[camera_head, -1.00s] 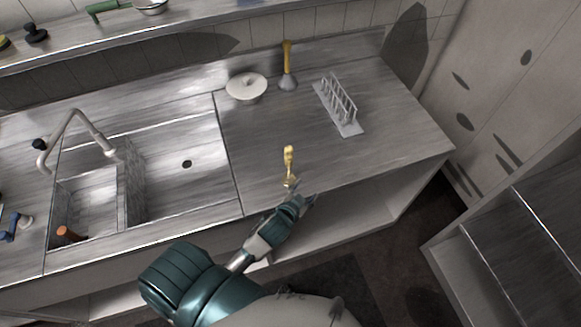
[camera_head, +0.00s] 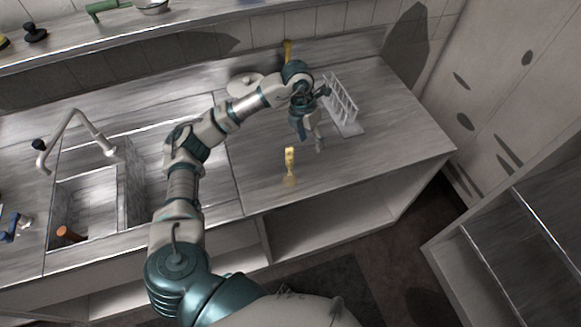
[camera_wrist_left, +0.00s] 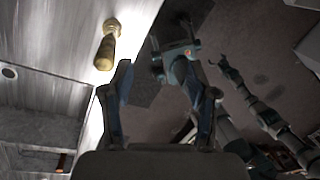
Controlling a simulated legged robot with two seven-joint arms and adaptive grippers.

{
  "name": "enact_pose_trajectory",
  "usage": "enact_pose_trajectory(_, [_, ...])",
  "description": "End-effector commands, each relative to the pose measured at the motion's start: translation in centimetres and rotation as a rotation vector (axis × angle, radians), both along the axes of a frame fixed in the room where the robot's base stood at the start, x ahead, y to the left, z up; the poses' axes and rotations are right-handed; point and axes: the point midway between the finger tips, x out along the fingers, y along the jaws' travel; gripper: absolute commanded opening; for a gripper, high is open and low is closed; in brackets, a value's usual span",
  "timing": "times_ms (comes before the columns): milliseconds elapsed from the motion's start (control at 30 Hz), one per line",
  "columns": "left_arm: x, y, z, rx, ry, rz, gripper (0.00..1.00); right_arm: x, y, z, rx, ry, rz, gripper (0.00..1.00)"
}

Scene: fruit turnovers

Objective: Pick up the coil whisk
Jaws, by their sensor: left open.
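I cannot tell for sure which is the coil whisk. My left gripper (camera_head: 311,140) is above the counter, just behind and right of the front tool, apart from it. Its fingers are spread and empty in the left wrist view (camera_wrist_left: 168,82). A jointed arm with a claw-like end (camera_wrist_left: 228,72), probably my right, shows there dimly.
A grey rack (camera_head: 345,105) stands close to the right of my left gripper. A white lidded dish (camera_head: 240,86) sits at the back, partly behind my arm. The sink (camera_head: 165,165) with its tap (camera_head: 75,118) is left. The counter's front right (camera_head: 385,140) is clear.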

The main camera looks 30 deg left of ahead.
Motion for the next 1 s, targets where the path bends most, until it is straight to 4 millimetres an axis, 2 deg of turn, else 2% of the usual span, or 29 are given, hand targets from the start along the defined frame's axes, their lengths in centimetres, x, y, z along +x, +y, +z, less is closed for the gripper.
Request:
enact_pose_trajectory(33, [0.1, 2.4, 1.0, 0.081, 0.007, 0.039, 0.59, 0.0, -0.1, 0.0, -0.001, 0.001, 0.0, 0.97])
enact_pose_trajectory(100, [0.0, 4.7, 1.8, 0.161, 0.021, 0.082, 0.59, 0.0, -0.2, 0.0, -0.002, 0.001, -0.001, 0.97])
enact_pose_trajectory(200, [-0.1, 6.2, 1.7, 0.215, 0.035, 0.109, 0.59, 0.0, -0.2, -0.1, -0.002, 0.001, -0.001, 0.97])
enact_pose_trajectory(333, [-0.2, 6.3, -0.8, 0.224, 0.042, 0.113, 0.59, -0.1, -0.2, -0.3, -0.002, 0.001, -0.001, 0.97])
enact_pose_trajectory(600, [-0.3, 6.2, -6.7, 0.223, 0.04, 0.112, 0.59, -0.1, 0.0, 0.8, 0.001, 0.001, -0.002, 0.97])
enact_pose_trajectory(700, [-0.3, 6.3, -8.4, 0.221, 0.038, 0.111, 0.59, -0.1, 0.1, 1.1, 0.001, 0.001, -0.002, 0.97])
enact_pose_trajectory(1000, [-0.4, 6.5, -11.2, 0.221, 0.039, 0.11, 0.59, 0.0, 0.2, 2.0, 0.002, 0.0, -0.002, 0.97])
